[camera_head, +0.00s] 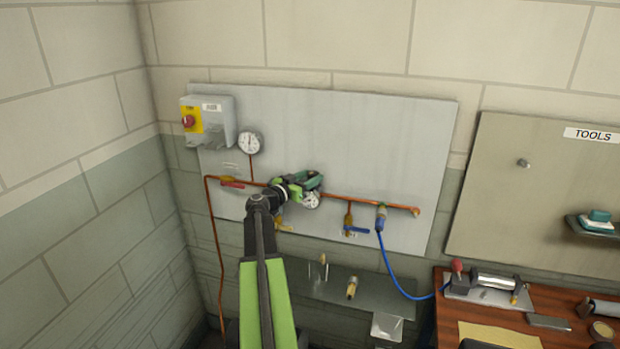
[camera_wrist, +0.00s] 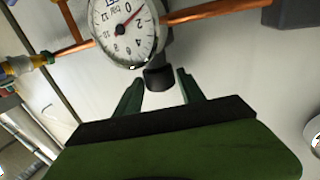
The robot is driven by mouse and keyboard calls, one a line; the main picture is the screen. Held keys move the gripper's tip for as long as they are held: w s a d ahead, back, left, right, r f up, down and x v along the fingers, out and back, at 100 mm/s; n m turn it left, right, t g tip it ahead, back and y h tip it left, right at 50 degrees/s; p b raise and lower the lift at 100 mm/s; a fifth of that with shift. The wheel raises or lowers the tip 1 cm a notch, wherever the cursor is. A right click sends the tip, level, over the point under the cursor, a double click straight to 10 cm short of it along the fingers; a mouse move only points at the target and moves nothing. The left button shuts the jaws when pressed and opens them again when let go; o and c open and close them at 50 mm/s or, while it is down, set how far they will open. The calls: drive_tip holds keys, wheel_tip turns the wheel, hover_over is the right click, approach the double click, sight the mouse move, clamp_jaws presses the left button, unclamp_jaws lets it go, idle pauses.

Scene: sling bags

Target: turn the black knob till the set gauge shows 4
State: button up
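The black knob (camera_wrist: 158,78) shows in the wrist view below a round white gauge (camera_wrist: 125,30), at the gauge's lower right. The gauge's red needle points to the upper right; its dial appears turned, and I cannot read the value surely. My gripper (camera_wrist: 157,91) is open, with one green finger on each side of the knob. Whether either finger touches it I cannot tell. In the head view my gripper (camera_head: 308,182) is at the copper pipe, just above the small gauge (camera_head: 312,201). The knob is hidden there.
A second gauge (camera_head: 249,143) is higher on the grey panel (camera_head: 370,140), near a switch box (camera_head: 218,120). A red-handled valve (camera_head: 232,184) and a blue-handled valve (camera_head: 356,230) flank my gripper. A blue hose (camera_head: 388,265) hangs at right. A shelf (camera_head: 375,292) is below.

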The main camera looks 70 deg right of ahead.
clamp_jaws()
drive_tip(key=shift+d, duration=0.1)
drive_tip(key=m+g+y, duration=0.1)
drive_tip(key=m+g, duration=0.1)
drive_tip(key=g, duration=0.1)
drive_tip(key=m+g+y, duration=0.1)
drive_tip(key=shift+w+d+g+y, duration=0.3)
drive_tip(key=shift+w, duration=0.1)
drive_tip(key=m+g+y, duration=0.3)
drive_tip(key=shift+w+m+g+y, duration=0.15)
drive_tip(key=shift+m+g+y, duration=0.55)
drive_tip(key=shift+m+y, duration=0.1)
drive_tip(key=shift+y, duration=0.1)
